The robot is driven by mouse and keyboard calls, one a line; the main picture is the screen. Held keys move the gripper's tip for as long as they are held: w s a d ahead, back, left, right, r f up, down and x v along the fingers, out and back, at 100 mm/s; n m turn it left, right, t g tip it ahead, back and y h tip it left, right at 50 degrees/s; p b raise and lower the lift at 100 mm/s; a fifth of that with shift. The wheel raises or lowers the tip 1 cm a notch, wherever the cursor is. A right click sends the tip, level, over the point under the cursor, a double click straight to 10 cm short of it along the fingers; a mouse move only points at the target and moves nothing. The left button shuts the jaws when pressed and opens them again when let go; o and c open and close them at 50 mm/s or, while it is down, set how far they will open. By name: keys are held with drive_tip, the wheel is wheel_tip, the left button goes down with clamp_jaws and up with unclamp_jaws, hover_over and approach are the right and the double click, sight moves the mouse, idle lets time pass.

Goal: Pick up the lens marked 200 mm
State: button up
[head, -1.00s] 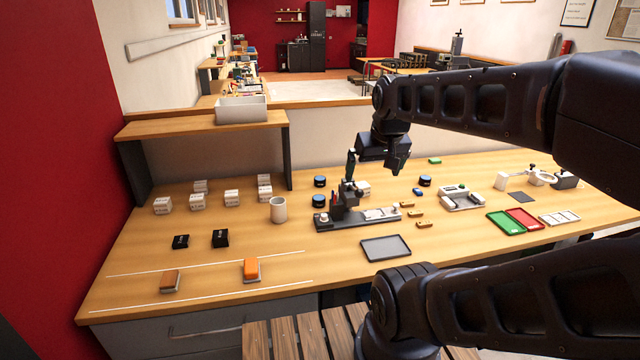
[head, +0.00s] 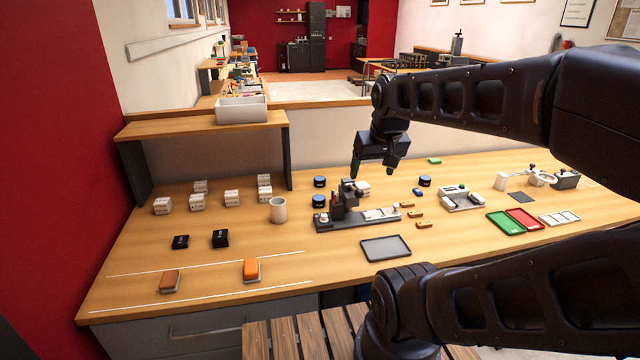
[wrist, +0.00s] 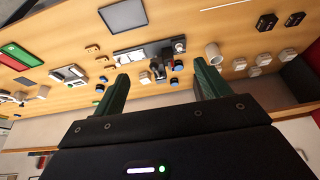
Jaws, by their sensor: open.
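Three dark round pieces with blue tops, which look like lenses, are on the bench in the head view: one (head: 320,181) behind the marker, one (head: 319,200) at its left, one (head: 425,181) to the right. Their markings are too small to read, so I cannot tell which is 200 mm. The laser marker (head: 345,205) stands mid-bench. My gripper (head: 373,174) is open and empty, above the back of the bench behind the marker. In the wrist view its two fingers (wrist: 160,88) stand wide apart, with round pieces (wrist: 178,66) beyond them, none between the pads.
White boxes (head: 232,198), a cup (head: 278,210) and black boxes (head: 220,238) are at left. A grey tray (head: 386,248) lies in front. Green (head: 505,222) and red (head: 524,217) trays are at right. A raised shelf (head: 200,125) borders the back left.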

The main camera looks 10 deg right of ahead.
drive_tip(key=w+r+m, duration=0.1)
drive_tip(key=w+m, duration=0.1)
drive_tip(key=w, duration=1.1)
drive_tip(key=m+g+h, duration=0.1)
drive_tip(key=m+h, duration=0.1)
drive_tip(key=m, duration=0.3)
hover_over(320, 178)
drive_tip(key=s+a, duration=0.3)
drive_tip(key=s, duration=0.1)
wheel_tip(320, 178, down, 24)
drive_tip(key=shift+d+x, duration=0.2)
drive_tip(key=shift+x, duration=2.9)
drive_tip(key=shift+h, duration=0.3)
drive_tip(key=x, duration=0.5)
drive_tip(key=shift+w+d+r, duration=0.1)
drive_tip(key=shift+w+d, duration=0.1)
drive_tip(key=shift+r, duration=0.1)
drive_tip(key=c, duration=1.1)
